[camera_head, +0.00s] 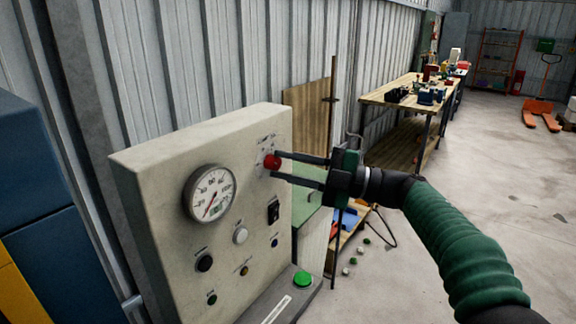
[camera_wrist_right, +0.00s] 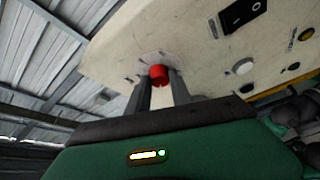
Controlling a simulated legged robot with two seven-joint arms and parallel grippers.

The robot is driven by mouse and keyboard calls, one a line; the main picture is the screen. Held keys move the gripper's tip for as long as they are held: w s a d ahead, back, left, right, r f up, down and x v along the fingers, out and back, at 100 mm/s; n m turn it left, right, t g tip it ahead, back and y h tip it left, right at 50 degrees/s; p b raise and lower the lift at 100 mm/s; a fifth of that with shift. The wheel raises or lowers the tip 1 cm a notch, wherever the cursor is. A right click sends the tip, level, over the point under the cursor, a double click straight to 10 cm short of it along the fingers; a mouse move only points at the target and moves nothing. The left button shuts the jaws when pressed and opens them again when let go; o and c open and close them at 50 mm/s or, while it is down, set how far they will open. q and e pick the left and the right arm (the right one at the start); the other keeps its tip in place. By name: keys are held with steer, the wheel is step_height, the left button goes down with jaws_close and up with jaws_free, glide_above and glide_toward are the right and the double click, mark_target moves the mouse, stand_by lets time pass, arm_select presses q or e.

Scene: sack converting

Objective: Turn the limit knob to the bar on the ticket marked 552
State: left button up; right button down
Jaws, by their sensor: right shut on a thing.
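The limit knob is a small red knob (camera_head: 271,161) at the upper right of a cream control panel (camera_head: 150,185). My right gripper (camera_head: 277,166) reaches in from the right, its two long dark fingers shut on the red knob. The right wrist view shows the same red knob (camera_wrist_right: 158,74) between the two fingertips, with small markings on the panel around it. A round gauge (camera_head: 210,193) with a red needle pointing to the lower left sits left of the knob. I cannot make out a ticket marked 552. My left gripper is not in view.
The panel also carries a black rocker switch (camera_head: 273,211), a grey-white button (camera_head: 240,235) and a black knob (camera_head: 204,263). A green button (camera_head: 302,279) sits on the ledge below. A wooden workbench (camera_head: 395,90) stands behind; the floor at right is mostly clear.

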steer(key=shift+f, duration=0.25)
steer(key=c, duration=1.5)
jaws_free()
steer(key=o, duration=0.4)
steer(key=shift+w+a, duration=0.1)
steer(key=shift+w, duration=0.1)
steer(key=shift+c, duration=0.2)
steer(key=shift+r, duration=0.1)
steer(key=shift+s, duration=0.1)
steer(key=v, duration=1.7)
